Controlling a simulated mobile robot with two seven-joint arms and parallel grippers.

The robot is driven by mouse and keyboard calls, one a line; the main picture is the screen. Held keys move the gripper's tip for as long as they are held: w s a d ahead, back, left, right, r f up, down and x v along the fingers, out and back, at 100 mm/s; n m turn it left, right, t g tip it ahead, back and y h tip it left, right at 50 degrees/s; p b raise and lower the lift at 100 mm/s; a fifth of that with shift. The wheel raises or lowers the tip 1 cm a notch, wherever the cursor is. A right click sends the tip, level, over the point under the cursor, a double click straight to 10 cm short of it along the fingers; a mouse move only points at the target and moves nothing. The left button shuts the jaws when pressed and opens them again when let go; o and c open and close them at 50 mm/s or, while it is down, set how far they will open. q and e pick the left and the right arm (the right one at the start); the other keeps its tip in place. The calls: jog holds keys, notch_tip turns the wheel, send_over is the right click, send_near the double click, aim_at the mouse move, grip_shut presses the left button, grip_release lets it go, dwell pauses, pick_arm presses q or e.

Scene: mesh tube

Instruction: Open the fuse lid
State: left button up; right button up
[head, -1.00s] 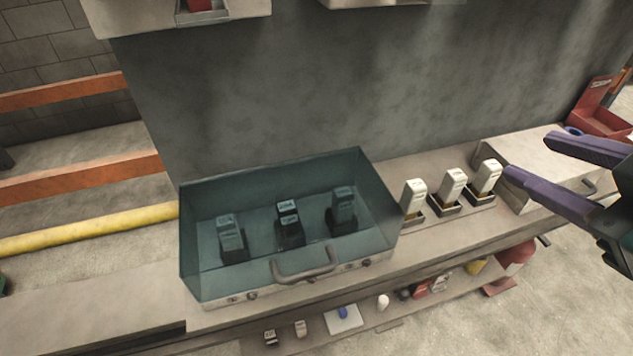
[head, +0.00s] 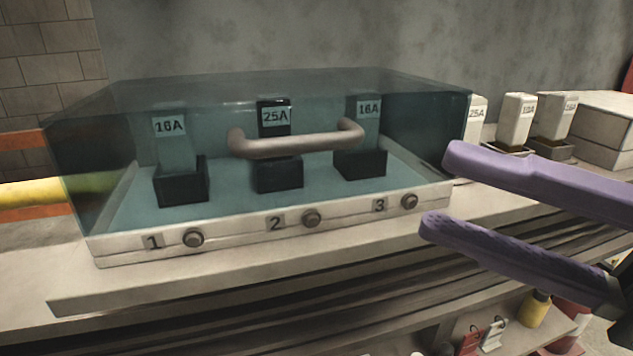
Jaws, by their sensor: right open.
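The fuse lid (head: 215,88) is a clear teal box cover, and it is closed down over a pale base (head: 250,228). A grey curved handle (head: 297,142) is on its front. Through the lid I see three fuses in black sockets: a 16A fuse (head: 172,140), a 25A fuse (head: 274,135) and another 16A fuse (head: 366,122). My right gripper (head: 436,193) has purple fingers spread apart. It is open and empty at the right front corner of the lid, to the right of the handle and apart from it. My left gripper is not in view.
White fuses (head: 517,118) stand in holders on the bench to the right, behind my right gripper. A pale box (head: 595,130) is beyond them. A lower shelf holds a yellow bottle (head: 535,308) and tags. Bench space left of the base is clear.

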aim_at(314, 149)
jog(key=x, duration=0.9)
jog(key=shift+w+a+r+p, duration=0.15)
jog(key=shift+w+a+p, duration=0.1)
jog(key=shift+p, duration=0.15)
grip_shut()
dwell(0.9)
